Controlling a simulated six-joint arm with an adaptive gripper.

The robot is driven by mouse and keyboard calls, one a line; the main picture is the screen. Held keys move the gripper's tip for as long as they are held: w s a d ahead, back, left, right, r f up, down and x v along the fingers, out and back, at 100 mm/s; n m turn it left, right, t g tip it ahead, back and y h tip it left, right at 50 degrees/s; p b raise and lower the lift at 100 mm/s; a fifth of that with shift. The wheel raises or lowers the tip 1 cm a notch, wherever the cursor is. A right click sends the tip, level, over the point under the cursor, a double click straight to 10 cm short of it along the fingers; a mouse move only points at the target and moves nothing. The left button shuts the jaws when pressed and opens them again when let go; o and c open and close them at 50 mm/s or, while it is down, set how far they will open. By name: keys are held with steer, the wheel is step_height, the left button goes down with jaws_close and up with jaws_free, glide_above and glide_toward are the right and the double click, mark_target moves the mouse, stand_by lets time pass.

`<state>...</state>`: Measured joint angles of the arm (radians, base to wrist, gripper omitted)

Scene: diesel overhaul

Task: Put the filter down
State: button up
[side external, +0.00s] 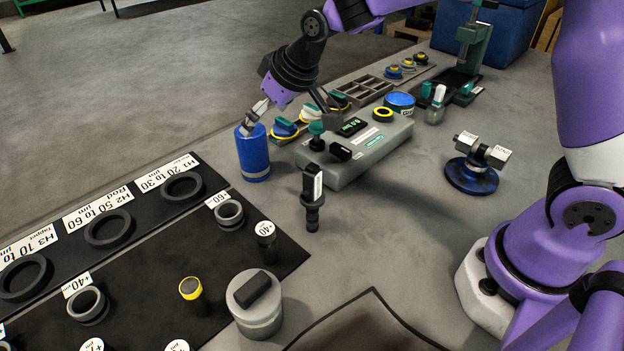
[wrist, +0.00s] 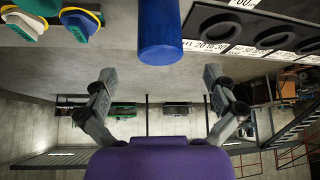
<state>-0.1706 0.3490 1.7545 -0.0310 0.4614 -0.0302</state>
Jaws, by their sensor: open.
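The filter is a blue cylinder (side external: 253,155) standing upright on the grey bench, just beyond the corner of the dark mat. It also shows in the wrist view (wrist: 159,32) at top centre. My gripper (side external: 290,115) is open, its fingers spread wide, with one fingertip at the filter's top edge in the side view. In the wrist view my gripper (wrist: 158,76) has an empty gap between its fingers, and the filter lies beyond the fingertips. I cannot tell whether that fingertip touches the filter.
A grey case (side external: 360,155) with coloured knobs near it stands right of the filter. A dark upright tool (side external: 312,195) stands in front of the case. The dark mat (side external: 150,265) holds rings and labels.

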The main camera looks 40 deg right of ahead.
steer(key=s+d+r+m, duration=0.1)
steer(key=s+d, duration=0.3)
steer(key=s, duration=0.7)
steer(key=s+d+r+m+h, duration=0.1)
steer(key=s+d+r, duration=0.3)
steer(key=s, duration=0.7)
steer(key=shift+s+r+m+g, duration=0.15)
steer(key=shift+s+m+g, duration=0.15)
steer(key=shift+g, duration=0.1)
